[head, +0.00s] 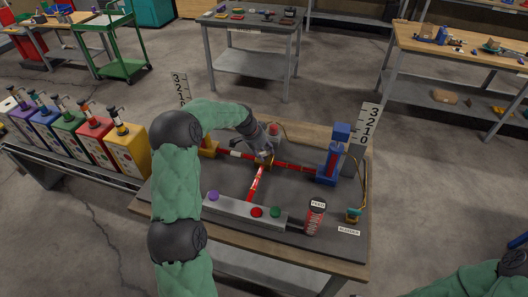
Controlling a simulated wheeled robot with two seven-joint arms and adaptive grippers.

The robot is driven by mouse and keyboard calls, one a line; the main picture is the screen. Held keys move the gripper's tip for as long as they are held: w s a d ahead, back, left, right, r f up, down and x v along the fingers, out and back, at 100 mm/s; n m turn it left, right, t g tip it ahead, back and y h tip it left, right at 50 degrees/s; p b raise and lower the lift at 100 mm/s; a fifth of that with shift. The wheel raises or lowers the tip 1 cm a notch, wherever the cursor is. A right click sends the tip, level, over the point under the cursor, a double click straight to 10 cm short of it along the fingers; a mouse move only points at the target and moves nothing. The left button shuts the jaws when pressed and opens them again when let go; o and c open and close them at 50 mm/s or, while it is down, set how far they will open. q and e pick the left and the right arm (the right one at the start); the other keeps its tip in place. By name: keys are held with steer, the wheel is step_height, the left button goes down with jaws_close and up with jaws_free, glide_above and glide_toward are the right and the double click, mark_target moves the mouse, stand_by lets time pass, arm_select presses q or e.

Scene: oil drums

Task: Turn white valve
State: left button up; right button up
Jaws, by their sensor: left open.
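A bench rig carries red-and-white pipes (297,168) that meet at a brass-coloured junction near the middle. My left gripper (264,160) is open at that junction, pointing down, and covers part of it. I cannot tell whether it touches anything. I cannot clearly make out a white valve; it may be hidden behind the gripper or too small. My right gripper is out of view; only part of my right arm shows at the lower right.
A blue press-like unit (331,160) stands at the right of the rig beside a number scale (364,124). A red can (315,216) stands near the front. Several coloured drums with pumps (94,138) line the left bench. Other tables stand behind, across open floor.

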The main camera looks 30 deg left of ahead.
arm_select(q)
jaws_close()
